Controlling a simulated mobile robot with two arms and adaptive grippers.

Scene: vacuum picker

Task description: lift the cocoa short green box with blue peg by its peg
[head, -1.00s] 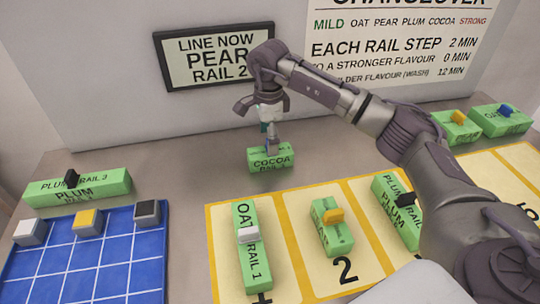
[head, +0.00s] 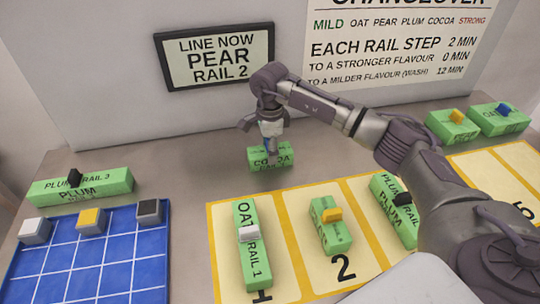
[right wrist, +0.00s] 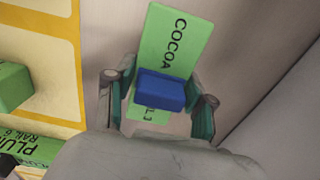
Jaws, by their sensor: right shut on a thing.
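The short green cocoa box (head: 285,157) is on the grey table behind the yellow mat, below the line sign. Its lettering reads COCOA. My right gripper (head: 271,146) is above it, pointing down, shut on the blue peg. In the right wrist view the blue peg (right wrist: 161,91) stands on the cocoa box (right wrist: 178,35) between the two fingers of my right gripper (right wrist: 158,104). The fingers hide much of the peg in the head view. I cannot tell any gap between box and table. My left gripper is out of view.
The yellow mat (head: 295,290) in front carries green boxes with white, orange and black pegs. A blue grid tray (head: 110,275) and a long plum box (head: 110,183) are at left. Two green boxes (head: 455,128) stand at back right. The wall is close behind.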

